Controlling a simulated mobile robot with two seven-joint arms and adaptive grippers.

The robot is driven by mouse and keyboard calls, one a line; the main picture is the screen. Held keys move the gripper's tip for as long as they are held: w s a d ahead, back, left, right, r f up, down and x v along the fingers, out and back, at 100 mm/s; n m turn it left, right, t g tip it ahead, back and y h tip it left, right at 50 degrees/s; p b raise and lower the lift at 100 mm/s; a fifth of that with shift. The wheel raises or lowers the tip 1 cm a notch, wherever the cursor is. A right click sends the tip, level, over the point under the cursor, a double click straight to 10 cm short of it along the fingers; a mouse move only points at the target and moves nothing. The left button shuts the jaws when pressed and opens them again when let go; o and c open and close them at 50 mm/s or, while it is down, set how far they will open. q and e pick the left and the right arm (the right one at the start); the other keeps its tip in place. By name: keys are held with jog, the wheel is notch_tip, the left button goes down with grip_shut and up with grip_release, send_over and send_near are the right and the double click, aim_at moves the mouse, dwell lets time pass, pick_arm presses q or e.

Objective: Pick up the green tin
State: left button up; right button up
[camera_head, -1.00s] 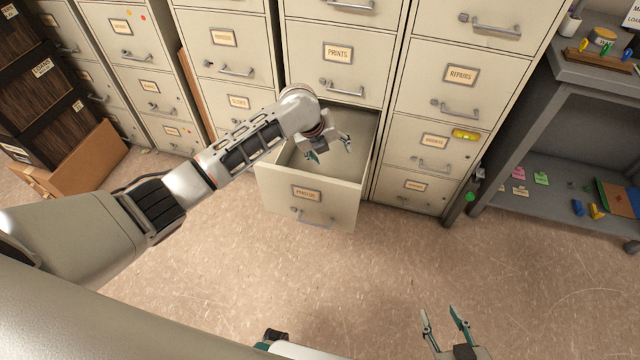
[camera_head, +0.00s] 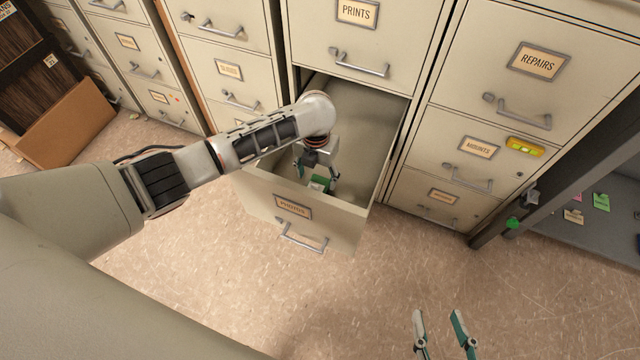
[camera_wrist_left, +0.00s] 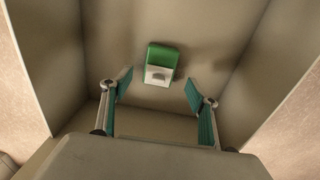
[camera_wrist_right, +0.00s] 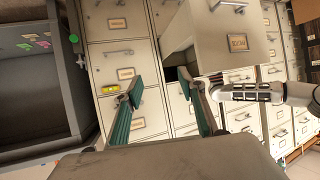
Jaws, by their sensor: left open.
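The green tin (camera_wrist_left: 162,58) lies on the floor of the open drawer, with a pale label on its near side. In the head view it shows in part (camera_head: 319,183) between the fingers of my left gripper (camera_head: 318,182). In the left wrist view my left gripper (camera_wrist_left: 159,88) is open, and the tin is just ahead of its fingertips, roughly centred and apart from both fingers. My right gripper (camera_head: 440,318) is open and empty above the bare floor. It also shows in the right wrist view (camera_wrist_right: 158,82).
The pulled-out drawer (camera_head: 348,220) labelled PHOTOS has walls on all sides of my left gripper. Closed cabinet drawers stand around it, one bearing a yellow level (camera_head: 524,147). A grey shelf unit (camera_head: 600,235) is at the right. The floor in front is clear.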

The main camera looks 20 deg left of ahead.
aim_at(317, 185)
pick_arm(q)
notch_tip(317, 185, down, 2)
jog(key=shift+s+f+b, duration=0.1)
jog(key=shift+b, duration=0.2)
notch_tip(317, 185, down, 3)
jog(key=shift+r+b, duration=0.15)
jog(key=shift+b, duration=0.65)
jog(key=shift+a+f+b, duration=0.1)
jog(key=shift+f+b, duration=0.25)
jog(key=shift+f, duration=0.4)
jog(key=shift+w+r, duration=0.3)
jog(key=shift+r, duration=0.05)
jog(key=c, duration=1.3)
pick_arm(e)
jog(key=a, duration=0.1)
jog(key=m, duration=0.1)
jog(key=a, duration=0.1)
jog(key=shift+w+a+r+m+t+y, duration=0.15)
jog(key=shift+a+r+m+t+y, duration=0.15)
jog(key=shift+a+m+y, duration=0.1)
